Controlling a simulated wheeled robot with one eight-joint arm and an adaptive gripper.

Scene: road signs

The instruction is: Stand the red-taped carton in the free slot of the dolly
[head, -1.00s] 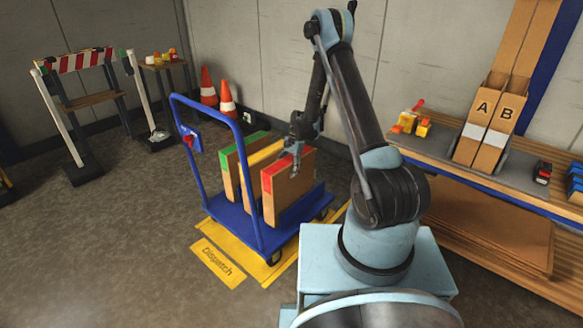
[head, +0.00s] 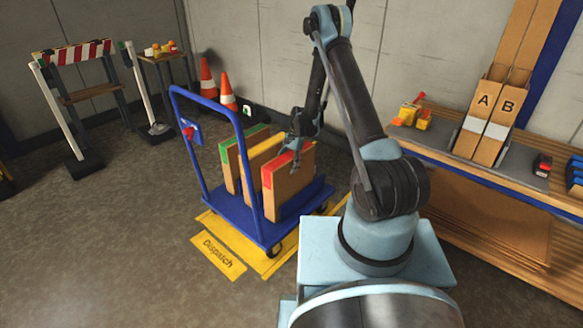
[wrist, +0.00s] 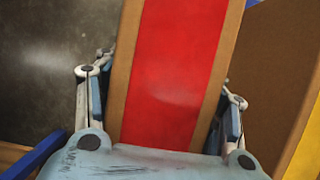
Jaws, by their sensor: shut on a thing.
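The red-taped carton (head: 289,184) stands upright on the blue dolly (head: 300,222), at the near right end of a row of cartons. It also shows in the wrist view, where its red tape (wrist: 174,75) runs up between the fingers. My gripper (head: 297,157) is shut on its top edge, with one finger on each side. A yellow-taped carton (head: 262,148) stands beside it, and a green-taped carton (head: 230,160) stands beyond that. The carton's lower edge appears to be at the dolly deck; I cannot tell whether it touches.
The dolly's blue push handle (head: 214,98) rises at its left. The dolly stands on a yellow floor marking labelled Dispatch (head: 218,251). A workbench (head: 480,172) with cartons marked A and B is at right. Two cones (head: 206,80) stand by the wall.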

